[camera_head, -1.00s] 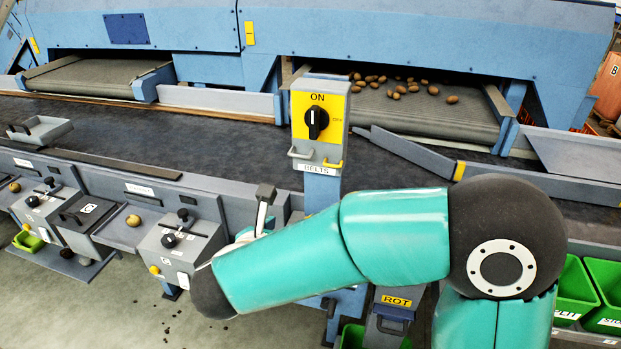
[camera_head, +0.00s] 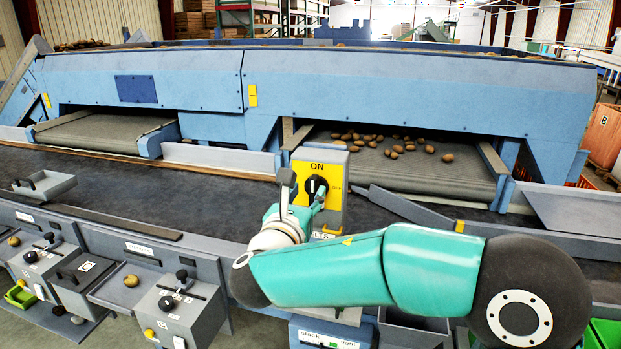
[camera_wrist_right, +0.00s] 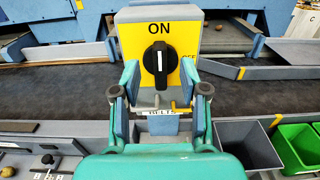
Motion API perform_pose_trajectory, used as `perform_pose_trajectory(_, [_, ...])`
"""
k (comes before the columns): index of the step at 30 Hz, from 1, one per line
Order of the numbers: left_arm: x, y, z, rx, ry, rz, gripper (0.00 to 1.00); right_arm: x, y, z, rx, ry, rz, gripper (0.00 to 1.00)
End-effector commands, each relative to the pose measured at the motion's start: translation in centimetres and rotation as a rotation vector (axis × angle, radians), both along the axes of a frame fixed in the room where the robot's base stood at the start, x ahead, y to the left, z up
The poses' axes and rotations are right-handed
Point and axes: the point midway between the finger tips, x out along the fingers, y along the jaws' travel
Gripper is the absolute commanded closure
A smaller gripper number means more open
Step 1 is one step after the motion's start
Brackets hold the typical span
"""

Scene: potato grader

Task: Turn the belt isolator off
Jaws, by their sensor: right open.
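The belt isolator is a grey box with a yellow plate (camera_head: 332,174) marked ON at the top and OFF at the right. Its black rotary knob (camera_head: 316,188) has its white line upright, pointing at ON; the knob also shows in the right wrist view (camera_wrist_right: 159,65). My right gripper (camera_head: 303,192) is in front of the box, its fingers on either side of the knob. In the right wrist view the open fingers (camera_wrist_right: 160,80) stand left and right of the knob, with gaps between. Contact with the knob is not visible. My left gripper is not in view.
A BELTS label (camera_wrist_right: 162,113) sits below the plate. The dark conveyor belt (camera_head: 120,190) runs behind the post. Potatoes (camera_head: 390,145) lie on a feed belt behind. Grey control boxes (camera_head: 185,300) line the front left. Green bins (camera_wrist_right: 300,145) stand at lower right.

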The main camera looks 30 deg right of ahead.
Motion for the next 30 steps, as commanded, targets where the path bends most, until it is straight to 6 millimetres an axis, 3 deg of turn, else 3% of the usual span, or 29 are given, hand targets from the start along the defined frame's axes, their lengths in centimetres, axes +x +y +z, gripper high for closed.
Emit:
perform_pose_trajectory(3, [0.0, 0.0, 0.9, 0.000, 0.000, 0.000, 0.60, 1.4, -1.8, 0.2, 0.000, 0.001, -0.005, 0.56])
perform_pose_trajectory(9, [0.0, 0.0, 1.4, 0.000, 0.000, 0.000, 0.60, 2.9, -3.4, 0.1, 0.001, 0.000, -0.001, 0.56])
perform_pose_trajectory(20, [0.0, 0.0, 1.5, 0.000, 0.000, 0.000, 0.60, 3.3, -3.7, 0.0, 0.001, -0.001, 0.002, 0.56])
perform_pose_trajectory(21, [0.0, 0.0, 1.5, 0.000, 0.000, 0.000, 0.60, 3.3, -3.7, 0.0, 0.001, -0.001, 0.002, 0.58])
perform_pose_trajectory(28, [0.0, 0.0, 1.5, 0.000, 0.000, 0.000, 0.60, 3.3, -3.7, 0.0, 0.001, -0.001, 0.002, 0.96])
perform_pose_trajectory(30, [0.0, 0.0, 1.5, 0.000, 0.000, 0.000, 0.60, 3.3, -3.6, 0.0, 0.001, -0.001, 0.002, 1.00])
